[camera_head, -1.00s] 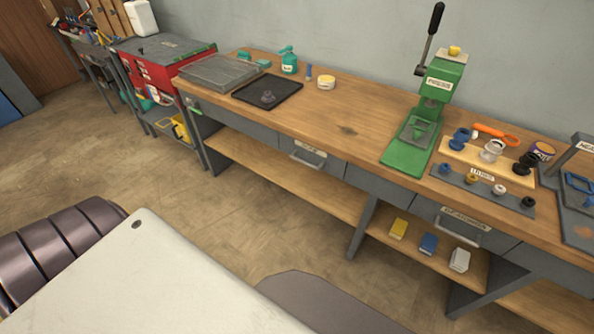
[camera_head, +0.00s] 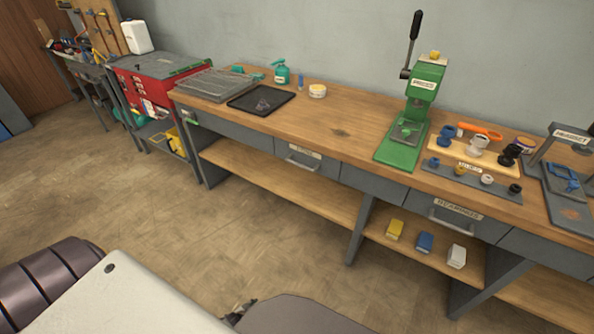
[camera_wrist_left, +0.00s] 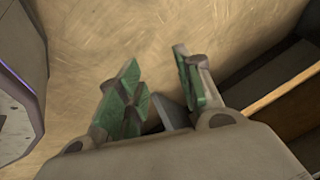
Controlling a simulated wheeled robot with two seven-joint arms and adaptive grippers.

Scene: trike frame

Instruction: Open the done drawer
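A grey drawer front (camera_head: 300,163) with a bar handle and a short label sits under the bench top, left of centre in the head view. It is closed; its label is too blurred to read surely. A second closed drawer (camera_head: 452,222), with a longer label, is farther right. My left gripper (camera_wrist_left: 157,75) is open and empty in the left wrist view, its green-padded fingers apart above the floor. In the head view only a small dark part of it (camera_head: 239,311) shows at the bottom, well short of the bench. My right gripper is not in view.
The wooden bench top (camera_head: 335,120) carries a black tray (camera_head: 245,101), a green press (camera_head: 416,110) and bearing-like parts. A lower shelf (camera_head: 290,187) holds yellow, blue and white boxes on its right section. Floor (camera_head: 190,225) before the bench is clear.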

